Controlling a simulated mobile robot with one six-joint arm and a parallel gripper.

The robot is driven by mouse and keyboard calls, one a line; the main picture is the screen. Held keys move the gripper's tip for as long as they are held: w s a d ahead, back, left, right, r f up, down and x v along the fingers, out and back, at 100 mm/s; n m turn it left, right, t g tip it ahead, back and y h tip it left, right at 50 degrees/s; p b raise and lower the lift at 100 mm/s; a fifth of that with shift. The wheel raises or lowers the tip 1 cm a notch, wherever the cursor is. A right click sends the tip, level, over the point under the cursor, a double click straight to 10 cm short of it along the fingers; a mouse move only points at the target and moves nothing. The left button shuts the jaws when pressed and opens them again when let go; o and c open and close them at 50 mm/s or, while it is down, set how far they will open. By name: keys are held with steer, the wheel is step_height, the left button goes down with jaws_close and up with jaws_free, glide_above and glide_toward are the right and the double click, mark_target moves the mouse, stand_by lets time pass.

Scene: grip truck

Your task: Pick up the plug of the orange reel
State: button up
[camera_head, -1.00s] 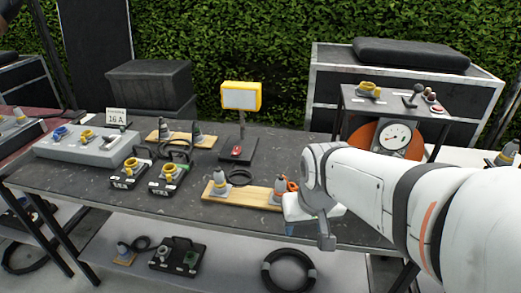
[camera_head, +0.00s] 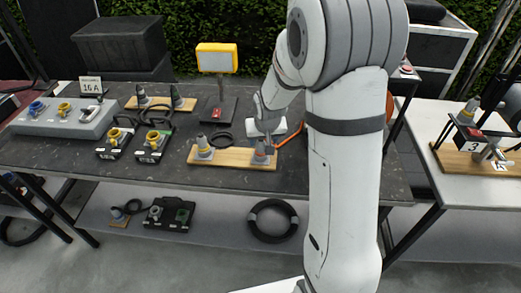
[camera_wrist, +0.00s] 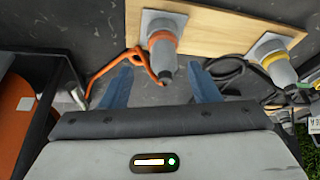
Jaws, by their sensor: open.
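The orange-ringed grey plug (camera_head: 261,152) stands at the right end of a wooden board (camera_head: 232,158) on the dark table. In the wrist view the plug (camera_wrist: 162,52) lies beyond and between the tips of my open gripper (camera_wrist: 160,85), with its narrow end toward me. The jaws are empty. An orange cable (camera_wrist: 131,58) loops beside the plug. The orange reel (camera_wrist: 16,110) shows at the left of the wrist view; my arm mostly hides it in the head view. My gripper (camera_head: 268,143) is close to the plug in the head view; contact cannot be told.
A yellow-ringed plug (camera_head: 203,147) stands on the same board, left of the orange one; it also shows in the wrist view (camera_wrist: 275,62). A black stand frame (camera_wrist: 45,125) is close on the wrist view's left. A yellow-framed lamp (camera_head: 217,58) stands behind the board.

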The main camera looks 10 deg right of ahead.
mark_target(261, 141)
steer(key=x, duration=0.2)
steer(key=p+x, duration=0.1)
steer(key=x, duration=0.1)
steer(key=shift+w+a+r, duration=0.15)
steer(key=shift+a, duration=0.1)
steer(key=shift+w+f, duration=0.2)
steer(key=shift+f, duration=0.35)
steer(key=c, duration=1)
